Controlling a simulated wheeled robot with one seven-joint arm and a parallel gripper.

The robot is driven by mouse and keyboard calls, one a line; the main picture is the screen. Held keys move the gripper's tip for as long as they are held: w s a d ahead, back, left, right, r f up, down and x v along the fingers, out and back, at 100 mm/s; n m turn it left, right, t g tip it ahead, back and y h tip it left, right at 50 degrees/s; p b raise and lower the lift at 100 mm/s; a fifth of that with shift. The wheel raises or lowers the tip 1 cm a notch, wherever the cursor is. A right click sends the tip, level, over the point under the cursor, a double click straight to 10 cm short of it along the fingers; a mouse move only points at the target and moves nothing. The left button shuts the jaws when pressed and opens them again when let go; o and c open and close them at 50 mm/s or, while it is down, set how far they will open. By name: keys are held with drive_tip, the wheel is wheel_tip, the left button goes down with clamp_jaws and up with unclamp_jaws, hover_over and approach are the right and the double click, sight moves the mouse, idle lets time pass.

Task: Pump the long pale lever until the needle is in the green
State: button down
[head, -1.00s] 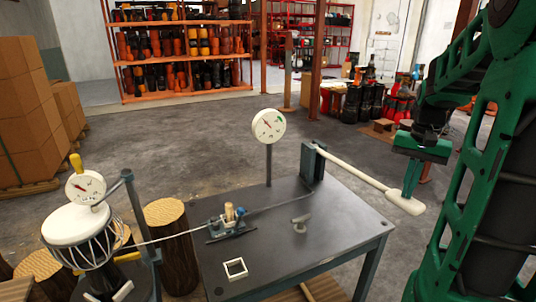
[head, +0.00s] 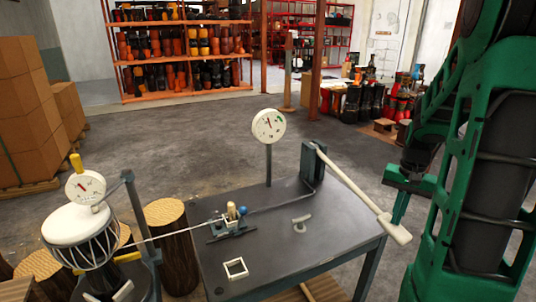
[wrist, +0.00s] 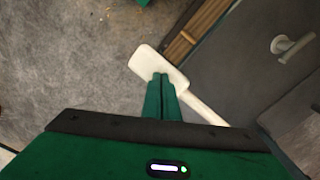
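The long pale lever (head: 360,190) slopes down to the right from a dark upright post (head: 314,160) on the metal table. Its wide paddle end (head: 394,229) hangs past the table's right edge; it also shows in the wrist view (wrist: 158,66). My gripper (head: 398,219) is shut, its green fingertips (wrist: 160,76) together over the paddle, seemingly touching its top and not around it.
A grey table (head: 290,245) bears a small clamp device (head: 230,222), a T-shaped knob (head: 300,222) and a white square frame (head: 235,268). A cord runs left to a goblet drum (head: 85,235) with a second dial (head: 85,187). Log stumps (head: 167,212) stand beside it.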

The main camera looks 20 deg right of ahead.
wheel_tip(320, 180, down, 3)
wheel_tip(320, 180, up, 17)
drive_tip(key=s, duration=0.1)
drive_tip(key=shift+r, duration=0.2)
idle(0.5)
idle(0.5)
drive_tip(key=shift+w+f, duration=0.2)
drive_tip(key=shift+f, duration=4.15)
drive_tip(key=shift+w+f, duration=0.15)
drive_tip(key=shift+f, duration=4.2)
wheel_tip(320, 180, up, 17)
drive_tip(key=s, duration=0.1)
drive_tip(key=shift+r, duration=0.2)
drive_tip(key=shift+d, duration=0.1)
